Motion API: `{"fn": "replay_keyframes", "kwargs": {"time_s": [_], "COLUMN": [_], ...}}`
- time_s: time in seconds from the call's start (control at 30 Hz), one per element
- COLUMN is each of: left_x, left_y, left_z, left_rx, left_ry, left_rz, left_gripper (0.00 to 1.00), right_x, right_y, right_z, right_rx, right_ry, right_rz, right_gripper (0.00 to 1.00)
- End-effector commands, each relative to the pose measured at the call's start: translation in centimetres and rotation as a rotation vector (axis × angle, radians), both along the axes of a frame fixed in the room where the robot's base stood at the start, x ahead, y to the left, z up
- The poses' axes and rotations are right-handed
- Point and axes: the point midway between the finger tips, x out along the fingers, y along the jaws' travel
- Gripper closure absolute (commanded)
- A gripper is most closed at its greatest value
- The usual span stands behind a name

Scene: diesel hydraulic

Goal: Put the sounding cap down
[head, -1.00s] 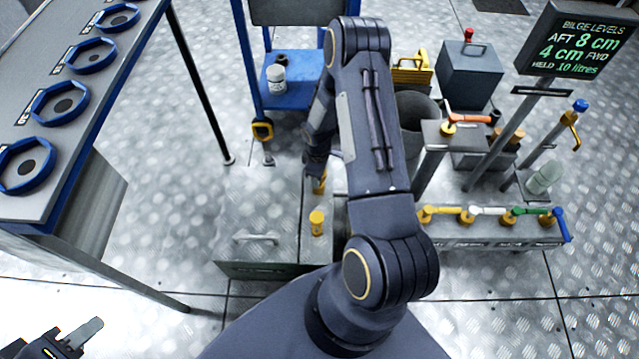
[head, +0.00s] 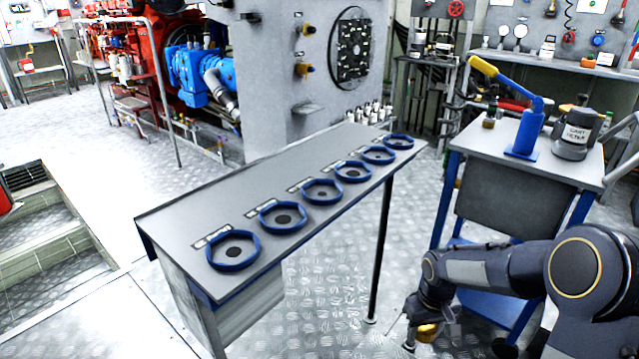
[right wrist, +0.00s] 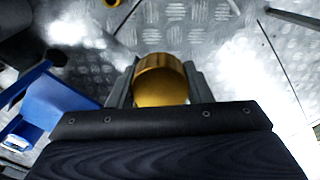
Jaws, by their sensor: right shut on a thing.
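The sounding cap (head: 428,333) is a round brass-yellow piece at the lower middle right of the head view. My right gripper (head: 426,322) is shut on it and holds it over the patterned metal floor, between the ring-topped bench and the blue-legged cart. In the right wrist view the cap (right wrist: 160,82) sits between the two grey fingers, its far side and top edge showing. My left gripper is not in view.
A grey bench (head: 165,223) with several blue hexagonal rings (head: 233,266) runs diagonally, with a leg near my gripper. A cart (head: 465,142) carries a blue pump (head: 527,135) and a dark canister. Floor (head: 330,285) under the bench is bare.

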Motion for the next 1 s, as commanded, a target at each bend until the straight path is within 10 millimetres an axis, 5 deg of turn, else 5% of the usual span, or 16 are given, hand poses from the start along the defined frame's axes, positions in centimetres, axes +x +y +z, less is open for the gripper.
{"fn": "replay_keyframes", "kwargs": {"time_s": [0.23, 0.57, 1.0], "left_x": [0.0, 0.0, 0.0], "left_y": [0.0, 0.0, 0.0], "left_z": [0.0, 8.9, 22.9], "left_rx": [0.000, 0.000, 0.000], "left_ry": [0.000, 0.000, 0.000], "left_rz": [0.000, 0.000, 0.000], "left_gripper": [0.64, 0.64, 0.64], "right_x": [-1.6, -1.8, -2.8], "right_y": [4.6, 4.2, 4.2], "right_z": [7.8, 13.5, 23.1], "right_rx": [0.004, 0.001, 0.001], "right_ry": [-0.007, 0.003, 0.004], "right_rz": [-0.154, -0.153, -0.154], "right_gripper": [0.75, 0.75, 0.75]}}
